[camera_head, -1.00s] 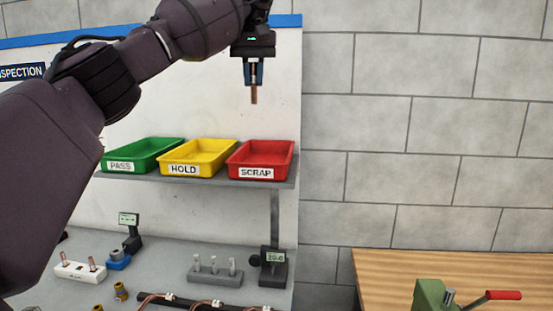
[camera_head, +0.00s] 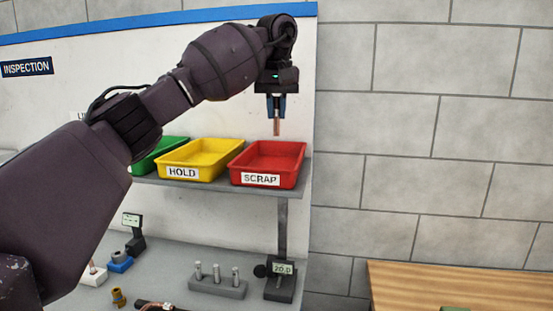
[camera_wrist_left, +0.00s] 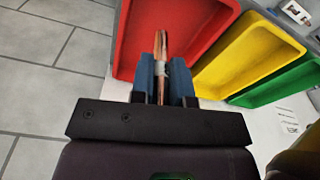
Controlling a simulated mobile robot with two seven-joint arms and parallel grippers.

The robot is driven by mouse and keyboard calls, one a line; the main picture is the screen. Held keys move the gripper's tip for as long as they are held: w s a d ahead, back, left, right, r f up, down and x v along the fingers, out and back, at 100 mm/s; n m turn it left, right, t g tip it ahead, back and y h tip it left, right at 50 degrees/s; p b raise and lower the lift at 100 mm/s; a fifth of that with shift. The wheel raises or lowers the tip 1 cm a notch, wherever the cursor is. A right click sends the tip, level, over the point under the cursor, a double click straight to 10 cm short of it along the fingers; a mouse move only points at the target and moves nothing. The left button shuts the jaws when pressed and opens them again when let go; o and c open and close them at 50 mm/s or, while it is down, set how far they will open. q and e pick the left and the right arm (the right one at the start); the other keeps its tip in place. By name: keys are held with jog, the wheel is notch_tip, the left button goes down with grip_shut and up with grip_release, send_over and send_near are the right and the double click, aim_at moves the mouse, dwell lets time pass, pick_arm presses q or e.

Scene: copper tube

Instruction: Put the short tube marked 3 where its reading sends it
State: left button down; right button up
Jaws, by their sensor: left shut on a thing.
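My left gripper (camera_head: 276,102) is shut on a short copper tube (camera_head: 277,127), which hangs upright from the fingertips. The tube is above the red SCRAP bin (camera_head: 262,180) in the head view, near its back part. In the left wrist view the tube (camera_wrist_left: 161,45) shows between the blue fingers (camera_wrist_left: 162,85), with the red bin (camera_wrist_left: 200,22) behind it. No mark can be read on the tube. The yellow HOLD bin (camera_head: 183,173) stands left of the red one. The green bin (camera_head: 150,165) is partly hidden by my arm. My right gripper is not in view.
The bins stand on a grey shelf (camera_head: 220,188). Below are a gauge with a display that seems to read 20.0 (camera_head: 283,270), a grey block with pegs (camera_head: 217,286) and a small blue device (camera_head: 121,262). A wooden table (camera_head: 450,284) is at right.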

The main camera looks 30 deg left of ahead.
pick_arm(q)
notch_tip(320, 180, down, 7)
jog(key=shift+r, duration=0.2)
jog(key=shift+f+p, duration=0.3)
jog(key=shift+f, duration=2.05)
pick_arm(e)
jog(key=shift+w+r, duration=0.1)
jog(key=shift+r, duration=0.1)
pick_arm(q)
jog(key=c, duration=1.1)
grip_release()
jog(key=shift+f, duration=0.1)
jog(key=r, duration=0.7)
jog(key=s+r+b, duration=0.1)
jog(key=r, duration=0.3)
jog(key=shift+s+d+r, duration=0.1)
jog(key=shift+d+r, duration=0.2)
jog(key=shift+r, duration=0.3)
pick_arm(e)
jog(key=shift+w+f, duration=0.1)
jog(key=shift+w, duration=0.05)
